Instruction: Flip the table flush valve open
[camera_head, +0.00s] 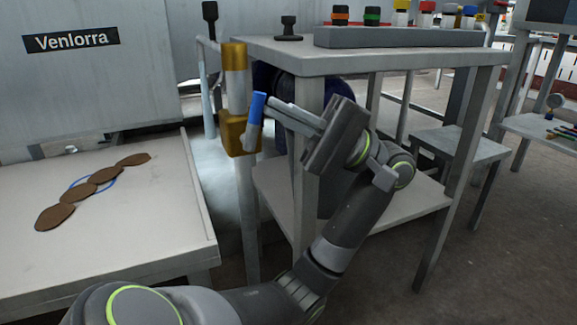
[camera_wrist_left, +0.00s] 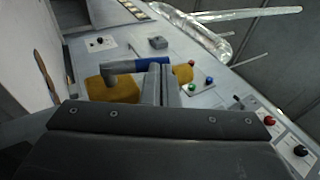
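The flush valve has a yellow-orange body (camera_head: 235,141) on a pipe at the table's left front leg. It also shows in the left wrist view (camera_wrist_left: 115,89). Its lever has a blue grip (camera_head: 257,106) that stands nearly upright, tilted slightly right at the top. The blue grip also shows in the wrist view (camera_wrist_left: 150,64). My left gripper (camera_head: 272,106) comes from the right, with its fingertips right beside the blue grip. In the wrist view its fingers (camera_wrist_left: 161,70) are together, with the grip just beyond the tips. I cannot tell whether they touch it. My right gripper is not in view.
The grey table (camera_head: 400,58) stands behind my left arm, with a long block on top and several coloured knobs behind. A bench (camera_head: 150,225) with brown flat pieces is at the left. A stool (camera_head: 462,143) stands at the right.

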